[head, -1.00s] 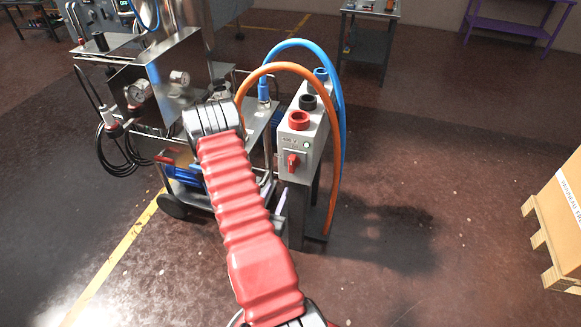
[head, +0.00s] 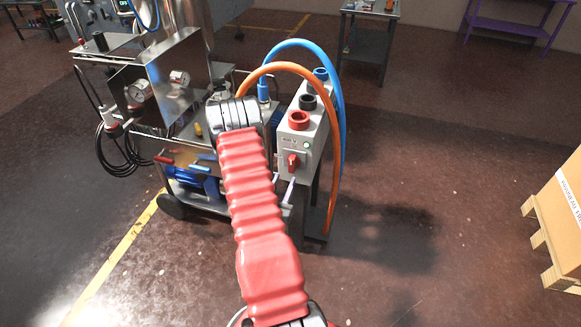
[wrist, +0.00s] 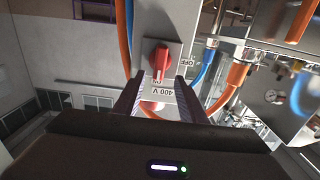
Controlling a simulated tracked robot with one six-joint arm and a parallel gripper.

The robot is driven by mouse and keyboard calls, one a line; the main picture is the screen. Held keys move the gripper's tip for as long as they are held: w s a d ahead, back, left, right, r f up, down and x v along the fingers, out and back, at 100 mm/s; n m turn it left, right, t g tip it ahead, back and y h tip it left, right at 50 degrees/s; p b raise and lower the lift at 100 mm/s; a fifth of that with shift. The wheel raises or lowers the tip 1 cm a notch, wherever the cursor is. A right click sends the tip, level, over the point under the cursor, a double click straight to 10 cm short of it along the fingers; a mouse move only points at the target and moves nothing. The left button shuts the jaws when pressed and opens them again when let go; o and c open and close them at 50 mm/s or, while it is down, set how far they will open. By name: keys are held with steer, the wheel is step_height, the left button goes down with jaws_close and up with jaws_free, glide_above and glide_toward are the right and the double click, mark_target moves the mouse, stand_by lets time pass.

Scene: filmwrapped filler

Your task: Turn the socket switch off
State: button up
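The socket switch is a red rotary knob (head: 293,161) on the front of a grey-white socket box (head: 300,137). In the wrist view the knob (wrist: 161,60) sits on a grey plate, its grip upright in the picture and in line with the ON mark. An OFF mark is on the plate's right side, with a 400 V label below. My gripper (wrist: 158,100) is open and empty, its two fingers apart just below the knob in the wrist view. I cannot tell the exact gap to the plate. In the head view my red-sleeved arm hides most of the gripper.
Orange (head: 335,150) and blue (head: 342,100) hoses arch over the box and hang on its right. A steel machine cart (head: 150,85) stands close on the left. A wooden crate (head: 565,205) is at far right. The floor between box and crate is clear.

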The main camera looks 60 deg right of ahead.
mark_target(290, 166)
steer(key=d, duration=0.2)
steer(key=w+d, duration=0.1)
steer(key=d, duration=0.5)
steer(key=shift+w+d, duration=0.1)
steer(key=shift+w, duration=0.05)
steer(key=shift+c, duration=0.7)
jaws_close()
steer(key=shift+d, duration=0.1)
